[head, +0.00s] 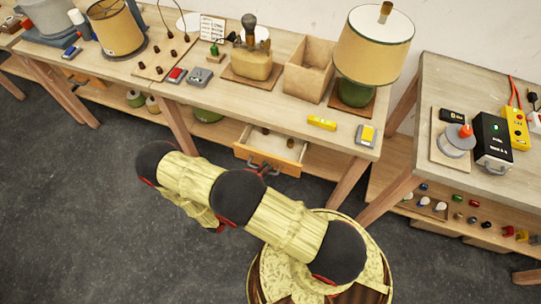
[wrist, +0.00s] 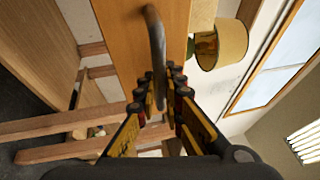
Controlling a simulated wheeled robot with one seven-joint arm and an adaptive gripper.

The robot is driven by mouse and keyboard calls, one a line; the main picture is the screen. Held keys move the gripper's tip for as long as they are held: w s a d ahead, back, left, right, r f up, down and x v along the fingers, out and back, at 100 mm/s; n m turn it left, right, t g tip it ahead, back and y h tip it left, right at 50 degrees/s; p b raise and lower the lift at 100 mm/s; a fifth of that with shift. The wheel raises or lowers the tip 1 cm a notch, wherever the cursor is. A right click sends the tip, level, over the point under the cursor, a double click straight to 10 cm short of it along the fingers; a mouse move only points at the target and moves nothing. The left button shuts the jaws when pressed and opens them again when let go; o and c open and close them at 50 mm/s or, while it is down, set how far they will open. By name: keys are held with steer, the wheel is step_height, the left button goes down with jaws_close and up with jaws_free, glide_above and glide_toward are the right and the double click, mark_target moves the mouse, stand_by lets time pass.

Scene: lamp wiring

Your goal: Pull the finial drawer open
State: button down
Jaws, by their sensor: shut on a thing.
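The finial drawer (head: 250,153) is a wooden drawer under the middle bench. In the head view it stands partly out, with a pale inside and a few small brown pieces in it. Its orange-brown front fills the upper middle of the wrist view (wrist: 120,35). A grey curved bar handle (wrist: 154,35) runs along that front. My gripper (wrist: 164,82) is shut on the handle, with a finger on either side of it.
The bench (head: 225,95) above carries a shaded lamp (head: 372,48), an open wooden box (head: 309,70), a yellow block (head: 322,123) and other parts. A bench leg (head: 350,178) stands right of the drawer. Dark floor in front of the bench is clear apart from my own body.

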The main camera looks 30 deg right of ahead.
steer(key=s+a, duration=0.6)
steer(key=a, duration=0.1)
steer(key=shift+a, duration=0.4)
steer(key=c, duration=1.9)
jaws_free()
steer(key=v, duration=1.2)
